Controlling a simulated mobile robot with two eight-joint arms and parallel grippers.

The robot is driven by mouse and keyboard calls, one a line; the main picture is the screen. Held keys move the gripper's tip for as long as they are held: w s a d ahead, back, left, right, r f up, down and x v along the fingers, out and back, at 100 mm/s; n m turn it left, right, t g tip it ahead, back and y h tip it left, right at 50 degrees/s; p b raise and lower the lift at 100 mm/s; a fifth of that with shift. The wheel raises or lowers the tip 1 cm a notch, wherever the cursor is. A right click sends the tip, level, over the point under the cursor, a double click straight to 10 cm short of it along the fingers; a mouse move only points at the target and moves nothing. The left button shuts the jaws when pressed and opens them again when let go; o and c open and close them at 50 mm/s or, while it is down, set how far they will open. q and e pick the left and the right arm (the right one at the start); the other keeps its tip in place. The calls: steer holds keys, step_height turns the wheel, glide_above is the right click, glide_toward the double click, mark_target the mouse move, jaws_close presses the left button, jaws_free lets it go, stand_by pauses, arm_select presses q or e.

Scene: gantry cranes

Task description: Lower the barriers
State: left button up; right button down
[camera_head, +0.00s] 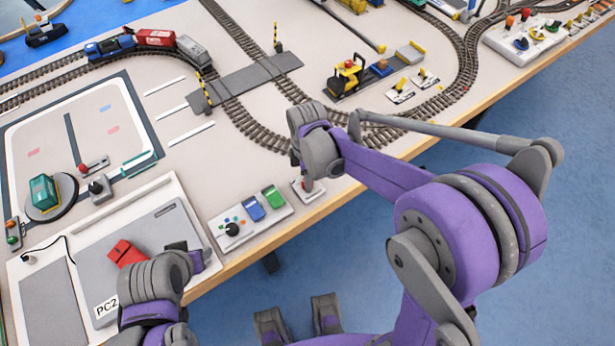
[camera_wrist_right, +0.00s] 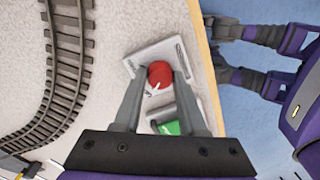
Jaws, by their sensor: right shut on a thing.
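Two striped yellow-and-black barriers stand upright at the track crossing, one at the near side (camera_head: 204,91) and one at the far side (camera_head: 278,40). A small white control plate (camera_head: 314,192) lies near the table's front edge. Its red round knob (camera_wrist_right: 159,74) shows between the fingers in the right wrist view. My right gripper (camera_head: 307,184) points down at this plate and is shut on the red knob; its fingers (camera_wrist_right: 155,85) lie on both sides of it. My left gripper (camera_head: 192,255) is low at the left, above the grey panel; its fingers are mostly hidden.
A panel with blue and green switches (camera_head: 251,215) sits left of the control plate. A grey crossing deck (camera_head: 245,82) spans the tracks. A train (camera_head: 128,43) stands on the track at upper left. A yellow vehicle (camera_head: 347,76) stands beyond the right arm.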

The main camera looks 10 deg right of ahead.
arm_select(q)
steer(key=shift+s+f+b, duration=0.1)
steer(key=shift+f+b, duration=0.3)
steer(key=shift+f, duration=0.1)
arm_select(e)
steer(key=m, duration=0.3)
steer(key=shift+m, duration=0.3)
arm_select(q)
steer(key=shift+f+b, duration=0.4)
arm_select(e)
steer(key=m, duration=0.4)
steer(key=shift+m, duration=0.3)
arm_select(q)
steer(key=shift+s+f, duration=0.1)
steer(key=shift+f, duration=0.15)
arm_select(e)
steer(key=m, duration=0.4)
steer(key=shift+m+y, duration=0.3)
arm_select(q)
steer(key=shift+f+b, duration=0.2)
steer(key=shift+b, duration=0.2)
arm_select(e)
steer(key=shift+m+t, duration=0.3)
steer(key=shift+m, duration=1.9)
steer(key=shift+c, duration=2.3)
jaws_free()
steer(key=shift+s, duration=0.1)
